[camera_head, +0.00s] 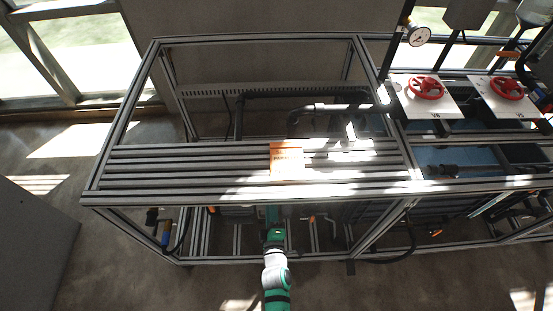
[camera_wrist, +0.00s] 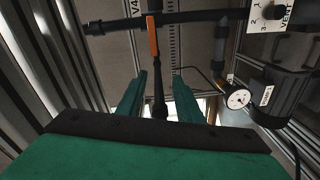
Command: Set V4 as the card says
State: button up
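The V4 label (camera_wrist: 135,9) shows at the top of the wrist view, beside an orange lever (camera_wrist: 153,36). The lever lies upright in the picture, roughly in line with a black vertical pipe (camera_wrist: 158,75) and across a black horizontal pipe (camera_wrist: 195,19). My gripper (camera_wrist: 159,77) is open. Its two green fingers are spread on either side of the vertical pipe's line of sight, below the lever and apart from it. An orange card (camera_head: 287,160) lies on the slatted bench top; its text is too small to read. In the head view the bench hides my gripper.
A pressure gauge (camera_wrist: 237,99) and a dark boxed device (camera_wrist: 282,98) stand right of my fingers. A VENT panel (camera_wrist: 270,17) is at upper right. In the head view, red handwheels V6 (camera_head: 426,87) and V5 (camera_head: 507,88) sit on white plates. Frame bars surround my arm.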

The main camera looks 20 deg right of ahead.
jog(key=w+d+n, duration=0.1)
jog(key=w+d, duration=0.2)
jog(key=w, duration=0.4)
jog(key=w+d+n, duration=0.1)
jog(key=w+d, duration=0.3)
jog(key=w, duration=0.3)
jog(key=shift+w+r+h, duration=0.2)
jog(key=shift+r+h, duration=0.15)
jog(key=shift+h, duration=0.05)
jog(key=shift+x, duration=0.8)
grip_shut()
jog(key=shift+w+r, duration=0.1)
dwell(0.5)
